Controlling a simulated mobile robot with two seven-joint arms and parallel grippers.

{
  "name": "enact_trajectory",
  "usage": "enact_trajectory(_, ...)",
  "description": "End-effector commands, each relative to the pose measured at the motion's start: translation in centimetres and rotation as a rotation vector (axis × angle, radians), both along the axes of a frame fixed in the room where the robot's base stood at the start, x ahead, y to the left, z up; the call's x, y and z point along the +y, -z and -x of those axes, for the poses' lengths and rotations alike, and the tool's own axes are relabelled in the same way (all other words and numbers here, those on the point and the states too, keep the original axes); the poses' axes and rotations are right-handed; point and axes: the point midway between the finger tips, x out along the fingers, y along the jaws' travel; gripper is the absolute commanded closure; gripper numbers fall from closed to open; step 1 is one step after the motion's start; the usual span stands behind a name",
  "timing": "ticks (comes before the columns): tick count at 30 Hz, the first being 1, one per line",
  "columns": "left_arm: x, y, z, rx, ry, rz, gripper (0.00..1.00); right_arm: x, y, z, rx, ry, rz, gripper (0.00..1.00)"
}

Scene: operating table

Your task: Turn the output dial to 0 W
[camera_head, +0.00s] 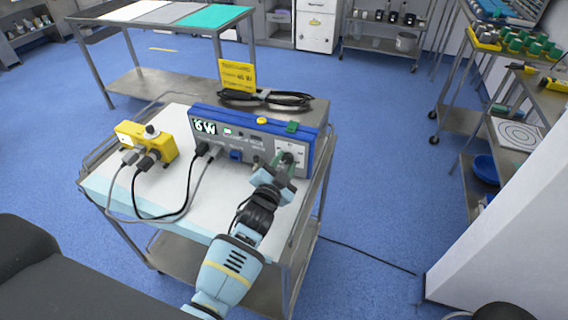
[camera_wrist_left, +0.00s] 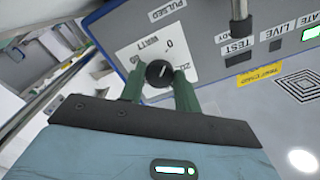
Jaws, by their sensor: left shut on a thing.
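The blue-framed generator (camera_head: 233,141) stands on the cart, its front panel facing me. Its lit display (camera_head: 205,127) shows a small figure followed by W; I cannot read the digit surely. The output dial is a round black knob (camera_wrist_left: 159,73) with a white pointer line, on a white plate marked WATT and 0. In the head view the dial is mostly hidden by my gripper. My left gripper (camera_wrist_left: 159,86) has its green fingers on both sides of the knob, shut on it; it also shows in the head view (camera_head: 283,164) at the panel's right end.
A yellow box (camera_head: 147,142) with plugged black and grey cables stands left of the generator on the cart (camera_head: 120,190). A yellow sign (camera_head: 238,74) and coiled black cable (camera_head: 266,98) are behind. A TEST switch and LIVE labels (camera_wrist_left: 236,50) are near the dial.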

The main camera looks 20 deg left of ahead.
Motion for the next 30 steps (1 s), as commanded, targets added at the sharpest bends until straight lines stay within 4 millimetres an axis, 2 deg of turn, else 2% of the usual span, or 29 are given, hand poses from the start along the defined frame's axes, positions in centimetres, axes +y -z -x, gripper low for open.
enact_trajectory(5,0.0,0.1,0.0,0.001,-0.001,0.004,0.91,0.0,0.0,0.2,0.003,0.001,0.0,0.64)
enact_trajectory(6,0.0,0.1,0.0,0.001,-0.001,0.004,0.66,0.0,0.0,0.1,0.003,0.001,0.0,0.64)
enact_trajectory(11,0.0,0.1,0.0,0.001,-0.001,0.003,0.46,0.0,0.0,0.1,0.002,0.001,0.0,0.64)
enact_trajectory(22,0.0,0.0,0.5,0.0,0.0,0.001,0.46,0.0,-0.2,-0.2,-0.006,0.001,-0.002,0.64)
enact_trajectory(30,0.1,0.1,4.1,0.0,0.0,0.002,0.46,0.0,-0.7,-0.7,-0.017,0.001,-0.001,0.64)
